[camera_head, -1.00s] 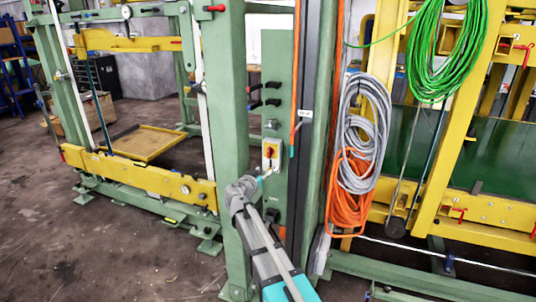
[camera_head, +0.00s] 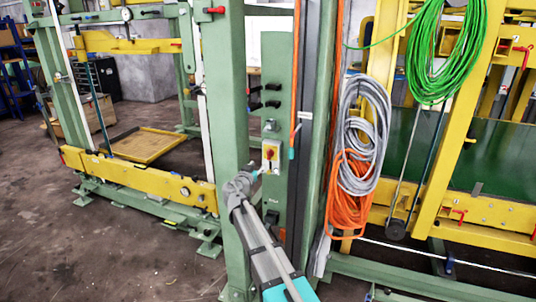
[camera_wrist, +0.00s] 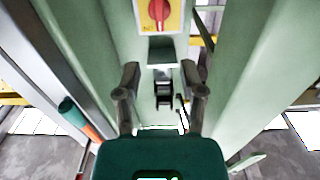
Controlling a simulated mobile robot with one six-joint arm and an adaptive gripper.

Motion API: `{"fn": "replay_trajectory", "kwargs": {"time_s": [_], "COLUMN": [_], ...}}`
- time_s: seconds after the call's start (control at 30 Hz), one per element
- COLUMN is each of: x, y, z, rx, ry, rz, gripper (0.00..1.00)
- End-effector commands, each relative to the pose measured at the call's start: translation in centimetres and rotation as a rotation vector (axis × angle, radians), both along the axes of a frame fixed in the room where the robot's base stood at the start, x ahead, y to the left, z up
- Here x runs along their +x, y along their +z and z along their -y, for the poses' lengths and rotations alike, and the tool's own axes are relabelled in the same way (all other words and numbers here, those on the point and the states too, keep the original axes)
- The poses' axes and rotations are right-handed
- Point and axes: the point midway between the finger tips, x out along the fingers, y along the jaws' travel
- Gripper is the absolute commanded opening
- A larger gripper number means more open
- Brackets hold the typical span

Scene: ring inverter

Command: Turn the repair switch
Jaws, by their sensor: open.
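The repair switch is a red rotary knob (camera_head: 270,153) on a yellow plate in a light box, mounted on a green panel (camera_head: 277,70). In the wrist view the red knob (camera_wrist: 159,11) is at the top centre, with its handle upright. My gripper (camera_head: 262,173) is just below and left of the switch in the head view, small and partly hidden by my wrist. In the wrist view my gripper (camera_wrist: 160,72) has its two fingers spread apart with nothing between them. The fingers lie below the knob in the picture and do not hold it.
A wide green post (camera_head: 225,90) stands close on the left of the panel. A dark vertical rail (camera_head: 307,110) and coiled grey and orange cables (camera_head: 362,130) are on the right. A black socket (camera_wrist: 163,90) sits below the switch.

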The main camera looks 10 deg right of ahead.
Motion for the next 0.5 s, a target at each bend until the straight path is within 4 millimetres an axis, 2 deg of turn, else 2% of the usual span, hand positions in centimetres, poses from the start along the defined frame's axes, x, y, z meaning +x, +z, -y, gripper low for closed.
{"fn": "replay_trajectory", "kwargs": {"time_s": [0.5], "x": [7.0], "y": [0.0], "z": [3.8], "rx": [0.0], "ry": [-0.001], "rz": [0.0], "gripper": [0.51]}}
